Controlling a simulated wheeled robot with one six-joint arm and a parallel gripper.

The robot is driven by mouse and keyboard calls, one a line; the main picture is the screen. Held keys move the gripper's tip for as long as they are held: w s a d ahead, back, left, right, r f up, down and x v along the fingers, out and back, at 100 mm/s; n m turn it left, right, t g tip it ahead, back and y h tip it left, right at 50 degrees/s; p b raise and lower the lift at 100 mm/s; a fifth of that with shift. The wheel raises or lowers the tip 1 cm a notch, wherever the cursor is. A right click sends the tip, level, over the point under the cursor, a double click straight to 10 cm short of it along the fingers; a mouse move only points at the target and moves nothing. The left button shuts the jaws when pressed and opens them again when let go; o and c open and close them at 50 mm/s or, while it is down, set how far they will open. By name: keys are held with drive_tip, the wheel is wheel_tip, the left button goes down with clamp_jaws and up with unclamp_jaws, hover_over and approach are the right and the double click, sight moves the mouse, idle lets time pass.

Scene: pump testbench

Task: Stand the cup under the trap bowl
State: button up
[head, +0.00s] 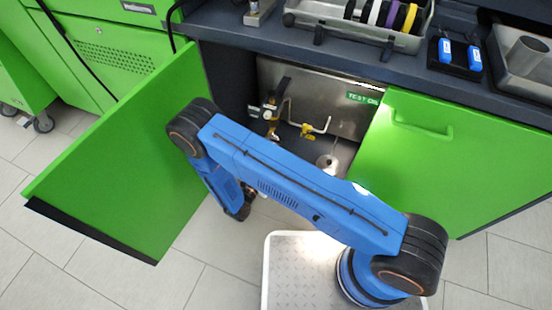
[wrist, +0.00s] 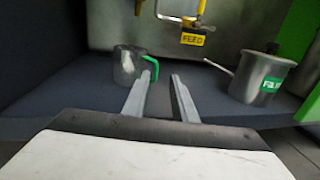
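A metal cup with a green handle (wrist: 128,66) stands upright on the dark cabinet floor, left of centre in the wrist view. My gripper (wrist: 160,76) is open, its two fingers apart with no object clearly held. The left fingertip overlaps the lower part of the green handle in the picture; I cannot tell whether they touch. A larger metal vessel (wrist: 262,78) with a green label, partly readable as "FA", stands at the right. I cannot clearly identify the trap bowl. In the head view my arm hides the cup and the gripper's fingers.
A yellow FEED tag (wrist: 193,39) hangs with yellow valve parts above the cabinet floor. The green left door (head: 130,160) stands open; the right door (head: 445,165) borders the opening. Piping with a yellow valve (head: 308,131) runs along the back panel (head: 345,105).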

drive_tip(key=shift+v, duration=2.85)
drive_tip(key=shift+a, duration=0.1)
